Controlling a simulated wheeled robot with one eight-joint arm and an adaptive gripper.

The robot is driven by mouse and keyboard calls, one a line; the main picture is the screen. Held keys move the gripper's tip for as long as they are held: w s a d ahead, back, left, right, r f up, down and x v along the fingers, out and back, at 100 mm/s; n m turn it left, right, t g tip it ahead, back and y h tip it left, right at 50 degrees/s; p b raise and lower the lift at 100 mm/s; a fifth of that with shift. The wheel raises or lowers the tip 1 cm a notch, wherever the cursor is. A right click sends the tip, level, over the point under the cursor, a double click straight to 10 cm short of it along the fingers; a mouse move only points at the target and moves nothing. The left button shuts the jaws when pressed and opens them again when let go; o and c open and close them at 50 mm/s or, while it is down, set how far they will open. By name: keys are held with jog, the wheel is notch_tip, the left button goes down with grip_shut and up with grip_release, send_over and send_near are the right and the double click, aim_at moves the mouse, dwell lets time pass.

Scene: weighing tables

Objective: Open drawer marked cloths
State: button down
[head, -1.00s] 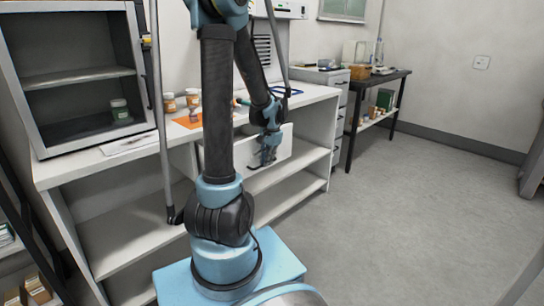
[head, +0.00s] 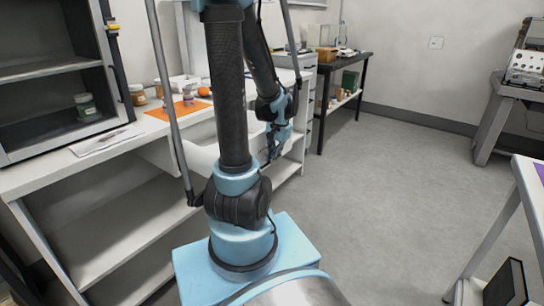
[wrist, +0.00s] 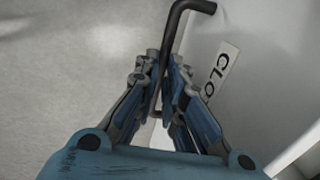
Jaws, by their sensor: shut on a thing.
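The cloths drawer (head: 204,157) is a white drawer under the white bench top, partly hidden behind my arm in the head view. It appears to stand out from the bench. In the wrist view its white front (wrist: 270,75) carries a label (wrist: 221,70) of which "CLO" can be read. A dark bar handle (wrist: 184,12) runs between my fingers. My gripper (wrist: 163,82) is shut on this handle. In the head view my gripper (head: 274,152) is at the drawer's front, where the handle is too small to make out.
The white bench (head: 50,178) has open shelves below and a grey cabinet (head: 55,140) on top. Small jars and an orange mat (head: 178,110) lie on it. A dark table (head: 340,67) stands behind. Another table (head: 528,172) is at right. The floor between is clear.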

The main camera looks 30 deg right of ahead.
jog(key=c, duration=1.7)
grip_release()
jog(key=shift+r, duration=0.1)
jog(key=shift+s+d+r, duration=0.2)
jog(key=shift+s+r, duration=0.15)
jog(key=shift+r, duration=1.55)
jog(key=shift+s+d+r, duration=0.15)
jog(key=shift+s+r, duration=0.15)
jog(key=shift+r, duration=1.65)
jog(key=shift+s+d+r, duration=0.2)
jog(key=shift+s+r, duration=0.15)
jog(key=shift+r, duration=1.55)
jog(key=shift+s, duration=0.1)
